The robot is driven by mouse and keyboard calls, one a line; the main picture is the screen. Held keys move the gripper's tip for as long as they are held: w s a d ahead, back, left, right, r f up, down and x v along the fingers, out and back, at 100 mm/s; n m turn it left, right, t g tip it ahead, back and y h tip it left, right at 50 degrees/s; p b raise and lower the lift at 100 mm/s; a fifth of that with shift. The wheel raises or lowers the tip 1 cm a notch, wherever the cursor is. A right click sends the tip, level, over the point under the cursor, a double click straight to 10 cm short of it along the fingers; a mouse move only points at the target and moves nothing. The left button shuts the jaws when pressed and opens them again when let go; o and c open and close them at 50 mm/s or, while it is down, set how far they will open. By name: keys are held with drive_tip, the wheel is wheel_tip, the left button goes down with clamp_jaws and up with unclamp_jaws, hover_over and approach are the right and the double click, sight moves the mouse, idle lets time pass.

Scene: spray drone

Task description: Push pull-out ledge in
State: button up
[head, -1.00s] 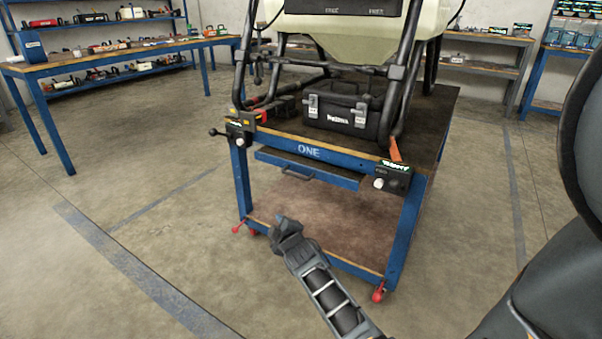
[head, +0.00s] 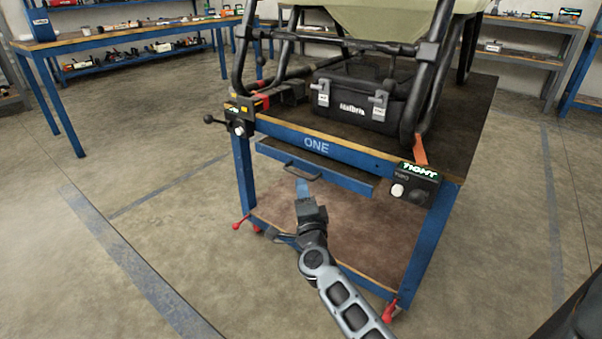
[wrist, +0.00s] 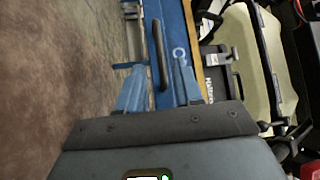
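The pull-out ledge (head: 345,177) is a blue-fronted slab below the blue front beam of the workbench marked ONE. Its front juts out a little from under the beam. A dark bar handle (head: 302,171) is on its front and also shows in the wrist view (wrist: 158,55). My gripper (head: 304,187) is just in front of and below the handle in the head view. In the wrist view its two blue fingers (wrist: 158,85) are apart, with the handle in line with the gap between them. I cannot tell whether they touch the ledge.
The workbench (head: 470,125) carries a black toolbox (head: 355,103) and a tubular drone frame (head: 440,60). Black clamp-like boxes sit at its front corners, left (head: 238,121) and right (head: 413,186). A brown lower shelf (head: 350,235) lies beneath. The floor to the left is clear.

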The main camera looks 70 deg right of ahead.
sight(298, 174)
drive_tip(key=b+x, duration=0.1)
drive_tip(key=x, duration=0.6)
drive_tip(key=shift+w+d, duration=0.1)
drive_tip(key=shift+d, duration=0.05)
drive_tip(key=shift+c, duration=0.4)
clamp_jaws()
